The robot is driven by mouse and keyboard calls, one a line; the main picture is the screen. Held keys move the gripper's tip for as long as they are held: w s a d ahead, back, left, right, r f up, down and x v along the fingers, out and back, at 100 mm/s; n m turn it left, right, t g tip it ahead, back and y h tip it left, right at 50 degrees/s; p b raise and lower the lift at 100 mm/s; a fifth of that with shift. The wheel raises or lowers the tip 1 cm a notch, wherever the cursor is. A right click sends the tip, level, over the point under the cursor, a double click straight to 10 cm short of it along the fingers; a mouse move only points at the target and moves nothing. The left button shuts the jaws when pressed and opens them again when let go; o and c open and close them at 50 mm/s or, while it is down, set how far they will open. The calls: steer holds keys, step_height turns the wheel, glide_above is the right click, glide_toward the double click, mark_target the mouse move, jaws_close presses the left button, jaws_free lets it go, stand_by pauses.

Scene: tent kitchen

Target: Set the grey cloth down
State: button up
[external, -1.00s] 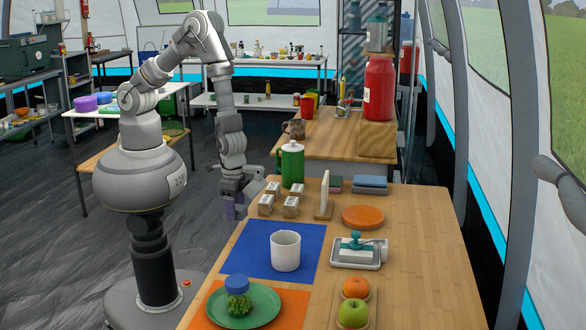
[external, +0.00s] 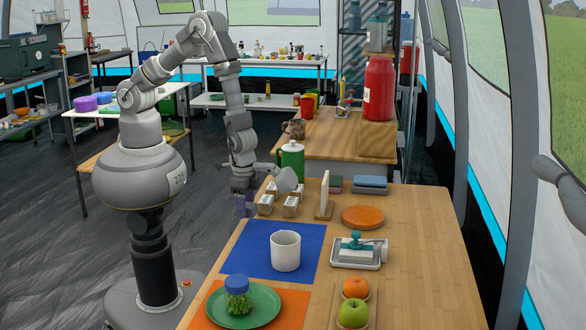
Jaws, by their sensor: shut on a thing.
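My gripper (external: 244,206) is at the left edge of the near wooden table, pointing down beside several small labelled boxes (external: 274,200). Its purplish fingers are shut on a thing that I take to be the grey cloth. The cloth is too small and too hidden at the fingers to make out its shape. I cannot tell whether it touches anything below.
On the near table (external: 424,245) are a blue mat with a white mug (external: 285,251), a green plate (external: 262,306), an orange disc (external: 363,217) and folded blue-grey items (external: 370,185). A green jug (external: 291,163) stands behind the boxes. The table's right side is clear.

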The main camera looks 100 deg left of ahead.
steer(key=shift+n, duration=0.3)
steer(key=w, duration=0.7)
steer(key=w+r, duration=0.1)
steer(key=w, duration=0.2)
steer(key=shift+w+r, duration=0.1)
steer(key=shift+w, duration=0.05)
step_height(320, 180, up, 4)
steer(key=b, duration=0.1)
glide_above(311, 229)
steer(key=shift+n, duration=0.3)
step_height(311, 229, down, 9)
steer(key=b, duration=0.4)
steer(key=shift+w+f, duration=0.1)
steer(key=shift+f, duration=0.15)
steer(key=o, duration=1)
step_height(311, 229, up, 12)
steer(key=p, duration=0.4)
steer(key=shift+r+p, duration=0.15)
steer(key=shift+p, duration=0.25)
